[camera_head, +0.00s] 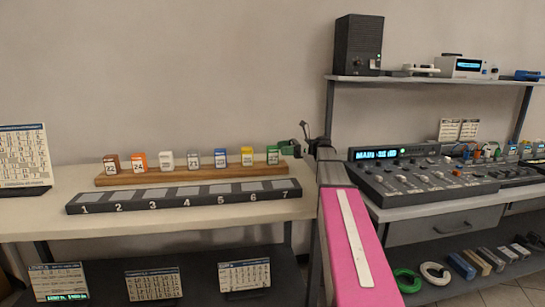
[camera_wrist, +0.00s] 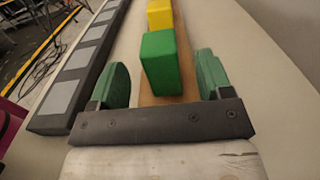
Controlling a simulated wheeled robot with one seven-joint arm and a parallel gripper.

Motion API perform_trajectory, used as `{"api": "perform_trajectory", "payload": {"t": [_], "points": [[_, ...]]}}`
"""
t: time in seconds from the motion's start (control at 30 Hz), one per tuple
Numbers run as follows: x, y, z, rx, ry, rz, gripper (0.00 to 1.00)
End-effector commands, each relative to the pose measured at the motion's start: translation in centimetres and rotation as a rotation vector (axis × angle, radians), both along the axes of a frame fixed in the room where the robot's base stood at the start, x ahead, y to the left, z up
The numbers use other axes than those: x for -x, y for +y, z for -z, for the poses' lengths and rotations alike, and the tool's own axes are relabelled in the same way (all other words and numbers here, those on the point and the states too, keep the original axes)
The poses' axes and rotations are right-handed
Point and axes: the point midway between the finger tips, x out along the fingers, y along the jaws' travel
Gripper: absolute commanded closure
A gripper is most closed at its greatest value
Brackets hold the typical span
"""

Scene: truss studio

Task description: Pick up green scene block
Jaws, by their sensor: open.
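The green scene block (camera_head: 273,155) stands upright at the right end of a row of blocks on a wooden strip (camera_head: 190,175). In the wrist view the green block (camera_wrist: 161,64) stands ahead of my gripper (camera_wrist: 162,78), near the middle of the gap between its two green finger pads. The pads are wide apart and nothing is held. In the head view my gripper (camera_head: 296,148) is just right of the green block, at the strip's right end. I cannot tell whether a pad touches the block.
A yellow block (camera_head: 247,156) stands beside the green one, with other colored blocks further left. A black numbered rack (camera_head: 185,197) lies in front of the strip. A mixing console (camera_head: 420,180) stands on the right table. Calendar cards (camera_head: 244,275) stand on the lower shelf.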

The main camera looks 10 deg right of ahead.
Motion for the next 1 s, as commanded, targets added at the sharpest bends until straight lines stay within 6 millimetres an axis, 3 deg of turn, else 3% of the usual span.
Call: {"api": "perform_trajectory", "payload": {"t": [0.4, 0.63, 0.67, 0.8, 0.83, 1.0], "points": [[0.1, 4.7, 0.0, 0.000, 0.001, -0.001, 0.28], [0.1, 5.0, 0.0, 0.000, 0.001, 0.000, 0.28], [0.1, 5.0, 0.0, 0.000, 0.001, 0.000, 0.31], [0.1, 4.9, 0.0, 0.000, 0.001, 0.000, 0.77], [0.1, 4.9, 0.0, 0.000, 0.001, 0.000, 0.83], [0.1, 4.9, 0.0, -0.001, 0.001, 0.000, 0.83]]}}
